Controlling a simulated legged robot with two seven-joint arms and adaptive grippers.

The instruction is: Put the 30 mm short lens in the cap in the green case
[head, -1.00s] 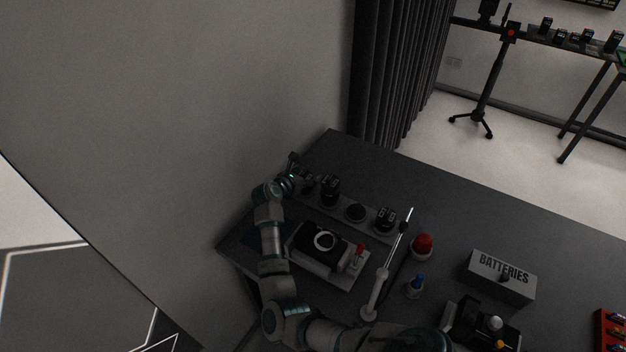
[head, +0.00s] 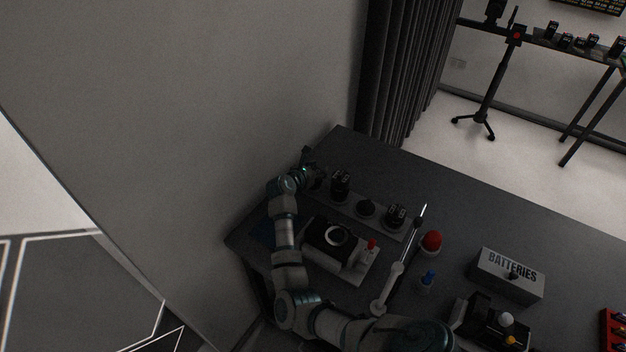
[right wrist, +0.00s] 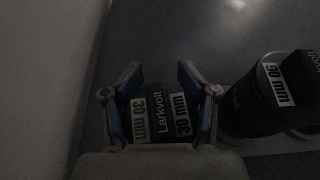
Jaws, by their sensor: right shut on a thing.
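My right gripper (head: 312,171) is at the far left end of the lens row on the dark table. In the right wrist view, the right gripper (right wrist: 160,100) has its two blue-lined fingers on either side of the dark 30 mm lens (right wrist: 160,116), shut on it. The lens has white "30 mm" labels and the word "Larkvolt". In the head view the gripper mostly hides this lens. I cannot make out a green case in the current views. My left gripper is not in view.
A 90 mm lens (right wrist: 285,85) stands close to the right of the gripper. A tall lens (head: 340,184), a low dark piece (head: 366,208) and another lens (head: 396,215) share the rail. A camera (head: 330,235), red dome (head: 431,242) and batteries box (head: 507,273) are nearer.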

